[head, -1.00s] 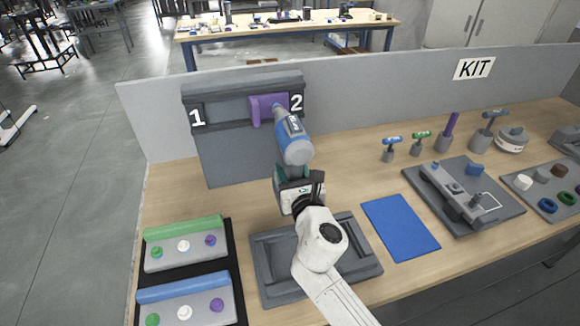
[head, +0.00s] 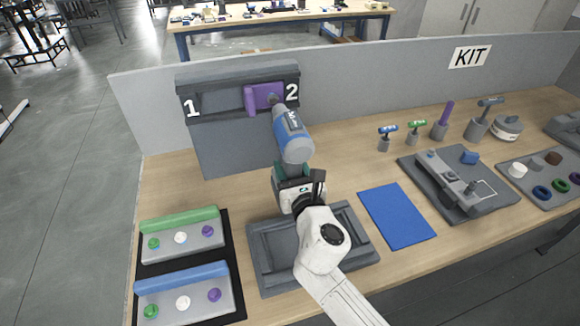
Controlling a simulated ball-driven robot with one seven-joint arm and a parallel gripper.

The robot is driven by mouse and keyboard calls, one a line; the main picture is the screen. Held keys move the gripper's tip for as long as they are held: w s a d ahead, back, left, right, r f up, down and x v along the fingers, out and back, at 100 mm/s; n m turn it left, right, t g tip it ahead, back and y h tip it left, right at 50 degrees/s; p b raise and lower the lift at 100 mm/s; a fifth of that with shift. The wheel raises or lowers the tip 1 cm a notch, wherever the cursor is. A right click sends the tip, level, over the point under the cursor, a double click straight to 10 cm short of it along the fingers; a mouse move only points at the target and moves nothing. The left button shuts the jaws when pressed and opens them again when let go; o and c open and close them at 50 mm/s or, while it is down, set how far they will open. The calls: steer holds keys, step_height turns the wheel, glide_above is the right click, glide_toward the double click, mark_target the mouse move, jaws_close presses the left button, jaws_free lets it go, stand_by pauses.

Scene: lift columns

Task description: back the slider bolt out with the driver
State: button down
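The purple slider (head: 251,101) sits on the dark grey rail panel (head: 225,101), between the labels 1 and 2 and close to 2. The blue and grey driver (head: 294,141) points up and away from me, its narrow tip overlapping the slider's right part. My gripper (head: 289,174) is closed around the driver's near end, below the blue body. The slider bolt is hidden behind the driver's tip, and I cannot tell whether the tip is seated on it.
A grey tray (head: 258,267) lies under my arm, with a blue mat (head: 397,216) to its right. Green-topped (head: 180,220) and blue-topped (head: 182,280) blocks stand at left. A grey fixture (head: 458,185), small tools (head: 415,133) and a parts tray (head: 535,165) occupy the right. A grey partition (head: 370,90) closes the back.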

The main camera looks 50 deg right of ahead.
steer(key=shift+v, duration=1.9)
steer(key=shift+r, duration=0.1)
